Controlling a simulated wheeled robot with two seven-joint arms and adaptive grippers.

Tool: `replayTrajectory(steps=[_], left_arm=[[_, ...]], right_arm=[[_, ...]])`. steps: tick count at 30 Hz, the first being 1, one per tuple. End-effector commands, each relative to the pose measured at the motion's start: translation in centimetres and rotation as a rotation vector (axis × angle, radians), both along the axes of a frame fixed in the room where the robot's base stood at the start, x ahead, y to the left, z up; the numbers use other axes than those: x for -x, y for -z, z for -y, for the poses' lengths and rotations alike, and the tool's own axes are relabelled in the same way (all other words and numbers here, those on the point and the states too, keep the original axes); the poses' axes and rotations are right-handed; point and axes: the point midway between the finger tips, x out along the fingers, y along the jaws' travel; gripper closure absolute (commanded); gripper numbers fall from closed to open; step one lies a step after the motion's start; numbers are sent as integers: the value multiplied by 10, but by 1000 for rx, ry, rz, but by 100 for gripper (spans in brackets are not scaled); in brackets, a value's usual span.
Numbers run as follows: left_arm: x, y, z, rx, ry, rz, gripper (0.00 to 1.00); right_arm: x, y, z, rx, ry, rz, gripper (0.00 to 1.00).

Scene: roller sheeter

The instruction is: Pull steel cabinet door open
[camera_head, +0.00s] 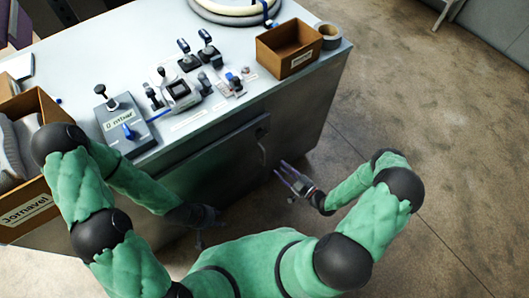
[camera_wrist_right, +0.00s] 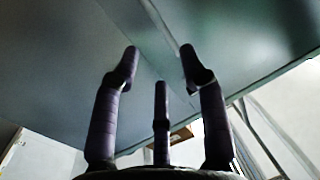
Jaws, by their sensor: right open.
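The steel cabinet (camera_head: 318,113) has a pale top and a grey front. Its door (camera_head: 205,158) is a darker panel on the front and looks shut or nearly so. A thin handle (camera_head: 262,150) is near the door's right edge. My right gripper (camera_head: 287,178) is open and empty, just right of and below the handle, apart from it. In the right wrist view my right gripper (camera_wrist_right: 160,60) has its fingers spread before grey steel panels (camera_wrist_right: 60,60) with a seam between them; no handle is clear there. My left gripper (camera_head: 205,222) hangs dark and low before the cabinet; its fingers are unclear.
On the top are a brown open box (camera_head: 288,48), a tape roll (camera_head: 328,34), a coiled hose (camera_head: 235,10), and several lever controls (camera_head: 180,92). A cardboard box (camera_head: 30,210) stands at the left by my left arm. The concrete floor (camera_head: 440,130) to the right is clear.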

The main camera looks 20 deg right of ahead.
Motion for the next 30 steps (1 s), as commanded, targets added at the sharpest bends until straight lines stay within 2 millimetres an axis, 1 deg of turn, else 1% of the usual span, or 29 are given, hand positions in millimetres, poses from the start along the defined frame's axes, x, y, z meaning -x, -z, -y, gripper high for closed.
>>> replayTrajectory(steps=[3, 7, 18, 21, 25, 30], left_arm=[[0, 2, 0, 0, 0, 0, 60], [0, 4, 0, 0, 0, 0, 60], [0, 15, 0, 0, 0, 0, 60], [0, 18, 0, 0, 0, 0, 60], [0, 20, 0, 0, 0, 0, 60], [0, 20, 0, 0, 0, 0, 60]], right_arm=[[0, 0, -1, 0, -5, 21, 56], [-11, -1, -9, 0, -8, 21, 56], [-64, 0, -41, 1, -9, 20, 56], [-76, 0, -47, 1, -7, 19, 56], [-85, 0, -53, 1, -6, 18, 56], [-90, -1, -56, 0, -5, 18, 56]])
